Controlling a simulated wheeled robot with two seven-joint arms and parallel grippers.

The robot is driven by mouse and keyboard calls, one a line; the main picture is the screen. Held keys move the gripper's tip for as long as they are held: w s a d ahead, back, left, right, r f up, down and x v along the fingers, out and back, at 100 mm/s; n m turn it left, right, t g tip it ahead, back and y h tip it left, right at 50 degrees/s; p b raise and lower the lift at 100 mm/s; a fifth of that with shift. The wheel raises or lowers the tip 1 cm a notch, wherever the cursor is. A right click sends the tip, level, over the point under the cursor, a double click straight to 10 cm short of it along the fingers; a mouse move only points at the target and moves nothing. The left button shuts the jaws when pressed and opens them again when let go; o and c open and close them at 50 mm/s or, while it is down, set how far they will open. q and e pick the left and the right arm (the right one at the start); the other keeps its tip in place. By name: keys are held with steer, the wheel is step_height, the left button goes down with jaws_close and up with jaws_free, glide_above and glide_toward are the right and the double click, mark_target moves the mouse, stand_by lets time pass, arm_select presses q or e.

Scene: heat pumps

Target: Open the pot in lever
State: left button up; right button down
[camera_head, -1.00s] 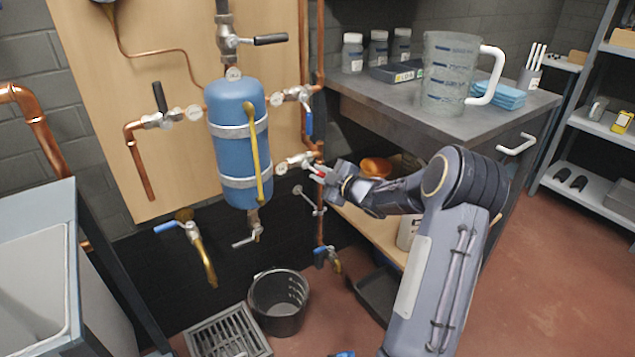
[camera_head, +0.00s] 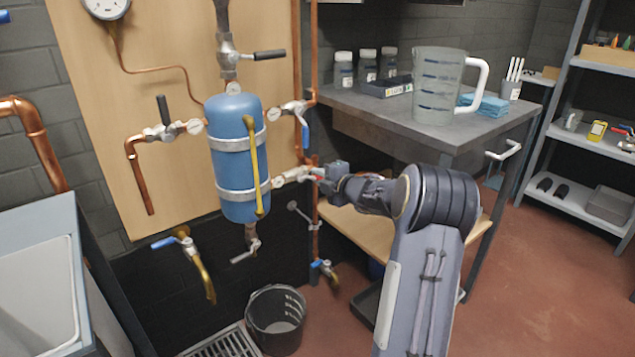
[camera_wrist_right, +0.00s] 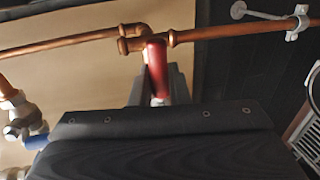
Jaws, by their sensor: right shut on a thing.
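The blue pot (camera_head: 232,150), an upright tank with two metal bands, is mounted on the wooden board. A valve (camera_head: 285,180) sits on the pipe at its lower right. My right gripper (camera_head: 320,175) is at the right end of this valve, shut on a red lever. The red lever (camera_wrist_right: 156,68) shows in the right wrist view, upright between the dark fingers and just below a copper elbow. In the head view the gripper hides most of the lever. My left gripper is not in view.
Other valves surround the pot: a black-handled one (camera_head: 163,130) at left, another black-handled one (camera_head: 262,55) above, and a blue-handled one (camera_head: 303,125) at upper right. A bucket (camera_head: 277,315) stands on the floor. A workbench (camera_head: 400,115) with a jug (camera_head: 437,85) is at right.

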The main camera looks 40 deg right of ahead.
steer(key=shift+r, duration=0.1)
stand_by(0.4)
steer(key=c, duration=1.5)
jaws_free()
steer(key=shift+o, duration=0.2)
steer(key=p+v, duration=0.1)
steer(key=v, duration=0.6)
steer(key=shift+s+p, duration=0.35)
steer(key=shift+s, duration=0.1)
steer(key=shift+a, duration=0.1)
